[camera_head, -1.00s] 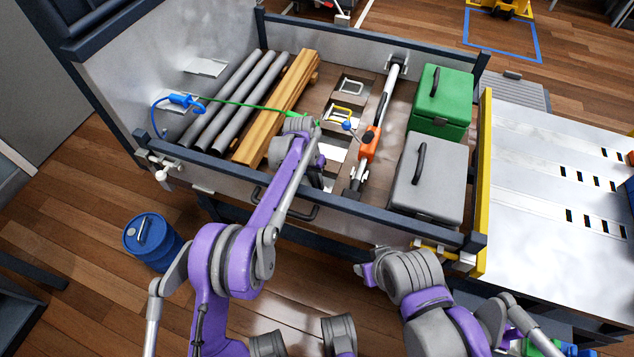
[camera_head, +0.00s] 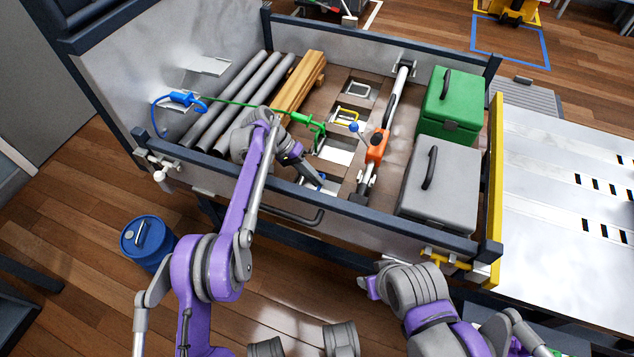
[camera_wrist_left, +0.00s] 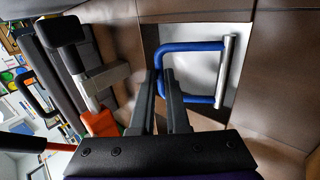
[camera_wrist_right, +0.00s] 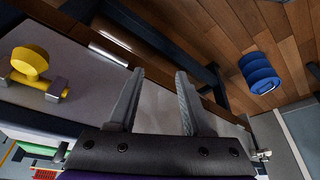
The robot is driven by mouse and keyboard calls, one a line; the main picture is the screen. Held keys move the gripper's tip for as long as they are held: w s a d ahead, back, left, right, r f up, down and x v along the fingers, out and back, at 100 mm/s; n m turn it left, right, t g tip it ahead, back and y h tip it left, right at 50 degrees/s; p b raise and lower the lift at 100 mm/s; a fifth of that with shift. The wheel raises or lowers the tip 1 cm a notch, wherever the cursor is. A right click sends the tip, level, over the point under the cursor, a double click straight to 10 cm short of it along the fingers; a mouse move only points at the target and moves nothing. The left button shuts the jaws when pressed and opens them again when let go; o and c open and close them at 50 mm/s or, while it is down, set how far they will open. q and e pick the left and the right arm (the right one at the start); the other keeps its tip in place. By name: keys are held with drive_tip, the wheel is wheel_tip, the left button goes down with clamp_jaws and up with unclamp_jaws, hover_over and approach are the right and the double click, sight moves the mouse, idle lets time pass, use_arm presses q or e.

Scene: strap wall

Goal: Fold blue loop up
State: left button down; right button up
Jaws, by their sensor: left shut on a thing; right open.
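The blue loop (camera_wrist_left: 195,101) is a U-shaped bar hinged on a silver rod (camera_wrist_left: 225,68) over a pale recessed plate in the bed floor. In the head view a bit of the blue loop (camera_head: 317,180) shows beside my left gripper (camera_head: 307,172). My left gripper (camera_wrist_left: 164,72) is shut on the loop's bar at the side away from the rod. How far the loop is tilted up is hard to tell. My right gripper (camera_wrist_right: 157,78) is open and empty, outside the bed's front wall; it also shows in the head view (camera_head: 366,286).
A green hook (camera_head: 313,130) on a green strap lies just beyond my left gripper, and a blue hook (camera_head: 186,99) hangs at the left wall.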

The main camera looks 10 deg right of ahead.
drive_tip(key=shift+w+f+b, duration=0.1)
drive_tip(key=shift+f+b, duration=0.25)
drive_tip(key=shift+f, duration=0.1)
drive_tip(key=shift+c, duration=0.2)
